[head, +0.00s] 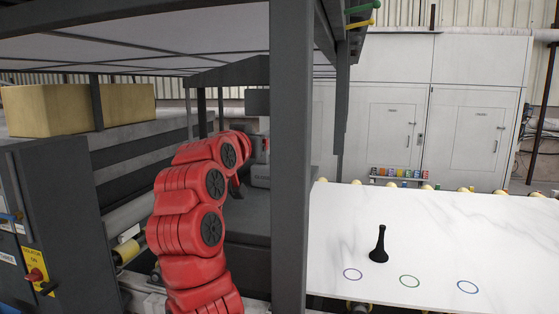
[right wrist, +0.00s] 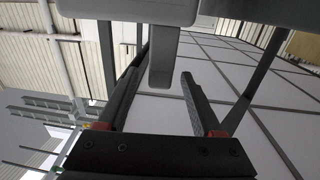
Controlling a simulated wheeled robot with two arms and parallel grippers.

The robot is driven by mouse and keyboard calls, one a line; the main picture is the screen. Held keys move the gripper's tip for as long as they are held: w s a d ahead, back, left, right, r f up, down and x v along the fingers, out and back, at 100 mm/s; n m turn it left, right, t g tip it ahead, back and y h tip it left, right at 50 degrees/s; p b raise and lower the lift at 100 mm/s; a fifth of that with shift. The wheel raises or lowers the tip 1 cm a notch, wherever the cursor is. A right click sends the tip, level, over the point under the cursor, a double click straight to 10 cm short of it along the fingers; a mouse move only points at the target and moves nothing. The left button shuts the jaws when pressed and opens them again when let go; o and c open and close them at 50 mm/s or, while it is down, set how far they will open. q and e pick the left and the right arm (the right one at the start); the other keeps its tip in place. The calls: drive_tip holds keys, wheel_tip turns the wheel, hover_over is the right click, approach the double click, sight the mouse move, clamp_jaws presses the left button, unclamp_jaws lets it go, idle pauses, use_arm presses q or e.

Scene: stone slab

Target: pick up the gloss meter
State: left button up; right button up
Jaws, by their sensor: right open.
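A grey boxy device, which I take to be the gloss meter (head: 261,168), stands in the head view under the dark frame, just left of the thick upright post. My red right arm reaches up to it, with the right gripper (head: 236,186) close to its left side and partly hidden by the arm. In the right wrist view, the open right gripper (right wrist: 158,78) has a grey block-like part of the device (right wrist: 164,62) between its two dark fingers. Whether they touch it I cannot tell. My left gripper is not in view.
A dark upright post (head: 291,160) stands close right of my arm, under a low overhead panel (head: 150,35). A white slab (head: 430,225) at right carries a black stemmed object (head: 379,246) and coloured rings. A control box (head: 50,230) stands left.

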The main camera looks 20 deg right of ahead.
drive_tip(key=p+x, duration=0.3)
drive_tip(key=x, duration=0.1)
drive_tip(key=shift+d+r, duration=0.15)
drive_tip(key=shift+d, duration=0.05)
drive_tip(key=shift+w+d, duration=0.2)
drive_tip(key=shift+w, duration=0.1)
drive_tip(key=shift+a+f, duration=0.1)
drive_tip(key=shift+f, duration=0.15)
drive_tip(key=shift+s+a, duration=0.1)
drive_tip(key=shift+c, duration=1)
clamp_jaws()
